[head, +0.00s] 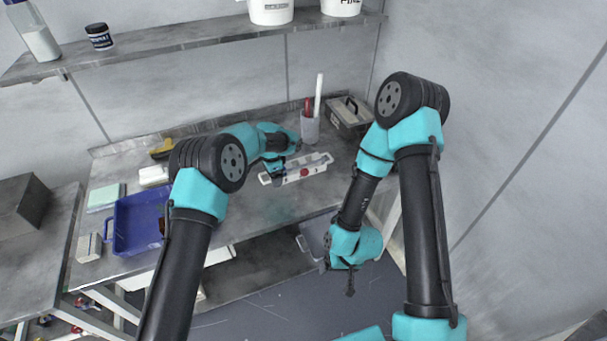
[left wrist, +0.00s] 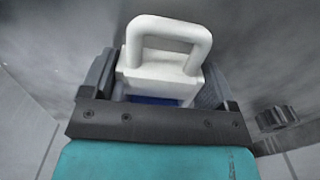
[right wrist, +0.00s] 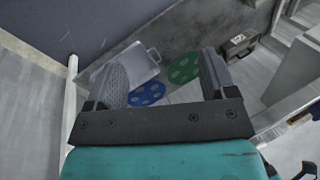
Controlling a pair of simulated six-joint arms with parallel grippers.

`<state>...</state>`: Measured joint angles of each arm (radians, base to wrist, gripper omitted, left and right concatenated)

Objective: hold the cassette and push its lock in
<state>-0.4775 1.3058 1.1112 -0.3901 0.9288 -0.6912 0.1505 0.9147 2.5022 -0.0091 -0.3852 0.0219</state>
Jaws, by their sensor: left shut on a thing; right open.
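The cassette (head: 316,167) is a long white piece with a red knob, likely the lock (head: 304,173), on its front side. It lies on the workbench in the head view. My left gripper (head: 277,174) is shut on its left end. In the left wrist view a white loop handle and block of the cassette (left wrist: 165,66) sit between the fingers of my left gripper (left wrist: 160,92). My right gripper (head: 350,286) is low in front of the bench, apart from the cassette. In the right wrist view my right gripper (right wrist: 164,80) is open and empty.
A blue tray (head: 138,222) stands at the bench's left. A grey cup (head: 310,128) with upright tools and a dark-lidded box (head: 349,115) stand behind the cassette. The bench front is clear.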

